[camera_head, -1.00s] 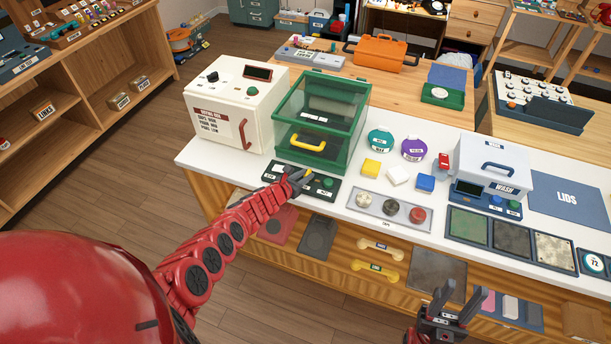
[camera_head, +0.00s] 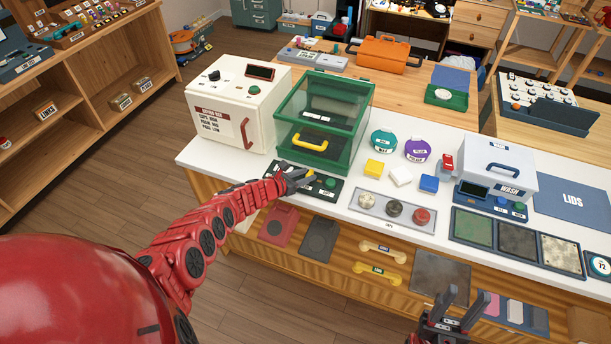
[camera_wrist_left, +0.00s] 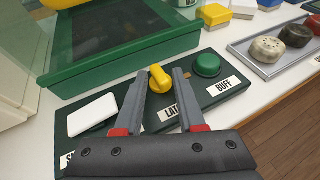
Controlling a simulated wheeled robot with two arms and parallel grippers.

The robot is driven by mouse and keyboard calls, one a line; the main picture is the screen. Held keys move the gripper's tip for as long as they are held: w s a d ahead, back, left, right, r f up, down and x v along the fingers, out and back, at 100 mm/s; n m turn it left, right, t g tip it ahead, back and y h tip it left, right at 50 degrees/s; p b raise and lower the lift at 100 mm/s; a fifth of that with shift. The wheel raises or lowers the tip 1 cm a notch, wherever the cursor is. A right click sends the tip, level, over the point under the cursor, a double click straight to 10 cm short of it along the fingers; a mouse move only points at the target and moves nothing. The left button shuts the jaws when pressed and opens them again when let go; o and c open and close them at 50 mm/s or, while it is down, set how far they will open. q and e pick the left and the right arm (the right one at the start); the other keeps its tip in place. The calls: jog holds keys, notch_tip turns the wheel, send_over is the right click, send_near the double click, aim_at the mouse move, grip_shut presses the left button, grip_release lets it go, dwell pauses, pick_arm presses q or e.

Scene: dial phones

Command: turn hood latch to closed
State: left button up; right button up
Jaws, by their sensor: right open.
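The hood (camera_head: 322,120) is a green-framed clear box with a yellow handle. The dark green control panel (camera_head: 290,191) lies in front of it. In the left wrist view the yellow latch knob (camera_wrist_left: 159,79) stands on the panel above a partly covered label starting "LAT". My left gripper (camera_wrist_left: 161,75) is open, with its fingertips on either side of the knob and visible gaps beside it. In the head view the left gripper (camera_head: 308,177) covers much of the panel. My right gripper (camera_head: 461,298) is open and empty in front of the counter.
On the panel, a white rocker (camera_wrist_left: 92,115) lies left of the knob and a green button (camera_wrist_left: 207,65) labelled BUFF lies right. A grey tray (camera_head: 369,207) with several round pieces is further right. A white oven-like box (camera_head: 235,112) stands left of the hood.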

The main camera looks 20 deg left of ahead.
pick_arm(q)
jog(key=shift+o, duration=1.1)
jog(key=shift+w+f, duration=0.1)
jog(key=shift+s+a+r+p, duration=0.35)
jog(key=shift+s+p, duration=0.1)
jog(key=shift+s, duration=0.1)
jog(key=p+v, duration=0.4)
jog(key=v, duration=1.2)
jog(key=shift+f, duration=0.1)
